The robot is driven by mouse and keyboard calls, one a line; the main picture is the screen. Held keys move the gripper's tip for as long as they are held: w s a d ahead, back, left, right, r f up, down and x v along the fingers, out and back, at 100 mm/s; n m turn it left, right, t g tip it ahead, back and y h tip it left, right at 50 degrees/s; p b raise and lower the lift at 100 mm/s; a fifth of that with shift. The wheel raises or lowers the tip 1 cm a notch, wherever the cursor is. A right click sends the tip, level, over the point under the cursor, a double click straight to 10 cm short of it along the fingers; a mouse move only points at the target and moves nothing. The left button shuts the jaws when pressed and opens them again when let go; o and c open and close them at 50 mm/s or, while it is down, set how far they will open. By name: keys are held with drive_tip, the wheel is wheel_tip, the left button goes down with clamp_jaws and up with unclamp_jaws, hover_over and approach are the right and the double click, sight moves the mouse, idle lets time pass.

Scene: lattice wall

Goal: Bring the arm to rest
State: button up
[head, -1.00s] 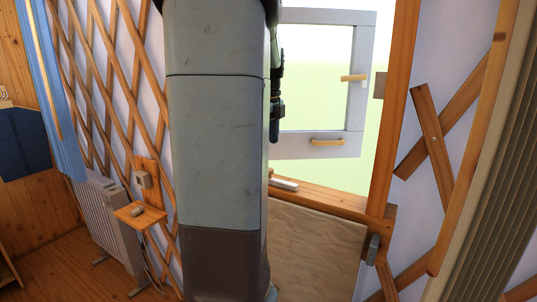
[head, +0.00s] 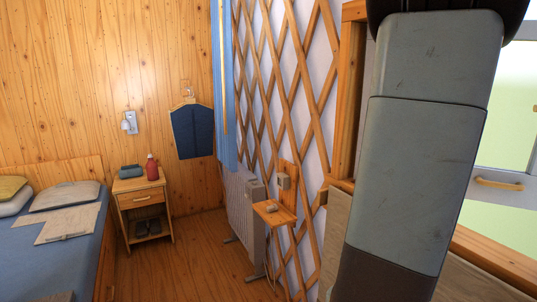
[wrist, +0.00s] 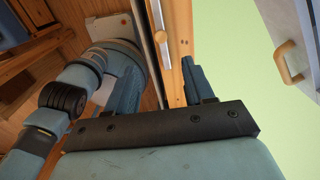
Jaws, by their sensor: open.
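My arm (head: 425,150) stands upright as a thick grey-blue link on the right of the head view, large and close. It covers part of the window opening and the lattice wall (head: 285,90). My gripper is hidden in the head view. In the wrist view, my gripper (wrist: 160,75) is open, its two blue fingers apart beyond a dark crossbar, with nothing seen between them. A wooden window post lies behind the fingers, and I cannot tell how near. My own jointed links fill the left of the wrist view.
The window frame (head: 510,155) with its handle (head: 498,184) is at the right; a handle (wrist: 290,60) also shows in the wrist view. A small shelf (head: 270,214) and radiator (head: 243,205) stand along the wall. A nightstand (head: 141,200) and bed (head: 60,265) are left. Floor between is clear.

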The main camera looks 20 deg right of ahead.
drive_tip(key=w+a+f+n+t, duration=0.1)
drive_tip(key=w+a+n+t, duration=0.15)
drive_tip(key=a+n, duration=0.75)
drive_tip(key=w+a+f+n+t, duration=0.1)
drive_tip(key=w+a+n, duration=0.3)
drive_tip(key=a+n, duration=0.65)
drive_tip(key=s+a+f+n+t, duration=0.1)
drive_tip(key=s+a+f+n, duration=0.1)
drive_tip(key=a+n, duration=0.5)
drive_tip(key=s+a+f+n+t, duration=0.1)
drive_tip(key=s+a+f+n, duration=0.2)
drive_tip(key=a+n, duration=0.5)
drive_tip(key=a, duration=0.6)
drive_tip(key=shift+s+f, duration=0.15)
drive_tip(key=shift+d, duration=0.1)
drive_tip(key=shift+c, duration=0.2)
drive_tip(key=shift+c, duration=0.8)
